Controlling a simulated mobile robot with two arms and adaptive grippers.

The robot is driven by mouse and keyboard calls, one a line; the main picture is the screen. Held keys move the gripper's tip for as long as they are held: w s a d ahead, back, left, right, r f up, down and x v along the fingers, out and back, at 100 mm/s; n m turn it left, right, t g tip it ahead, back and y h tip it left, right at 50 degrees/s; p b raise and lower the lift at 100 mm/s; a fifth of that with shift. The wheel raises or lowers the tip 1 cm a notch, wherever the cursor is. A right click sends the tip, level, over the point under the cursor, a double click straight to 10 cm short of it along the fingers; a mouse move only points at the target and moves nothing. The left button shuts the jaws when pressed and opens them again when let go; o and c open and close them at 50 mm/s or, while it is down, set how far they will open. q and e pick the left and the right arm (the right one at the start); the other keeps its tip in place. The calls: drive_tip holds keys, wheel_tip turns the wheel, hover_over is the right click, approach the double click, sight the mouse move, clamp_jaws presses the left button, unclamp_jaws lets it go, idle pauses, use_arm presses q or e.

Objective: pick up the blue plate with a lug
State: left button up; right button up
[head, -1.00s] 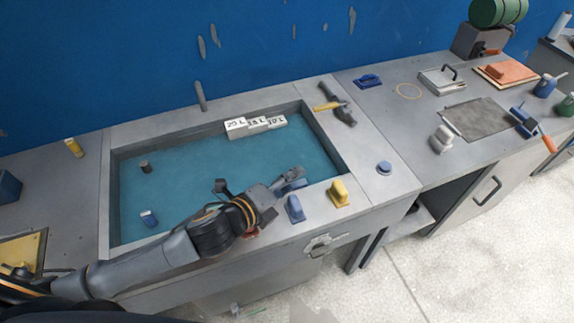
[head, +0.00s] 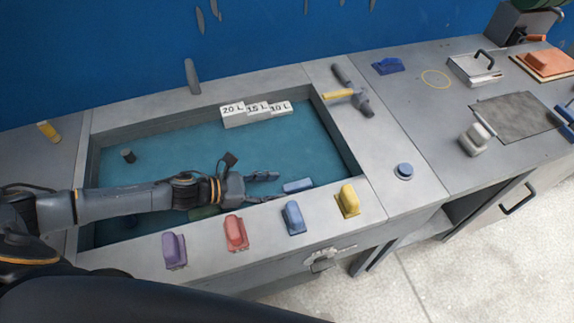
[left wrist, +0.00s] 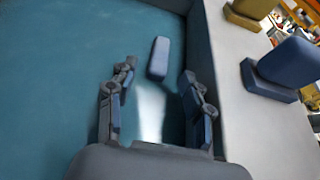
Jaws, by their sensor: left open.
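A blue plate with an upright lug (head: 293,216) sits on the front rim of the basin, between a red one and a yellow one. It also shows at the right of the left wrist view (left wrist: 280,70), outside my fingers. A smaller blue block (head: 298,185) is in the basin by its front right wall; in the left wrist view this block (left wrist: 158,57) lies ahead, between the lines of my fingers. My left gripper (head: 278,187) is open and empty over the basin, pointing right, its fingertips just short of the block. My right gripper is not in view.
Purple (head: 174,250), red (head: 236,233) and yellow (head: 348,200) lugged plates line the front rim. A dark blue plate (head: 388,66) lies on the right bench. A hammer (head: 352,97) lies on the basin's right rim; white labelled blocks (head: 257,112) stand at the back.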

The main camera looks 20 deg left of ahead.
sight(297, 184)
use_arm(q)
drive_tip(key=shift+w+d+f, duration=0.1)
drive_tip(key=shift+w+d, duration=0.35)
drive_tip(key=shift+d, duration=0.2)
drive_tip(key=shift+w+d+f, duration=0.1)
drive_tip(key=shift+w+d, duration=0.1)
drive_tip(key=shift+d, duration=0.15)
drive_tip(key=p+x, duration=0.1)
drive_tip(key=x, duration=0.3)
drive_tip(key=shift+w+d+f, duration=0.15)
drive_tip(key=shift+w+d, duration=0.05)
drive_tip(key=shift+d, duration=0.05)
drive_tip(key=shift+w+d+f, duration=0.1)
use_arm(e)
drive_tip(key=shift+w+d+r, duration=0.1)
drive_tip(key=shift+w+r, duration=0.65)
use_arm(q)
clamp_jaws()
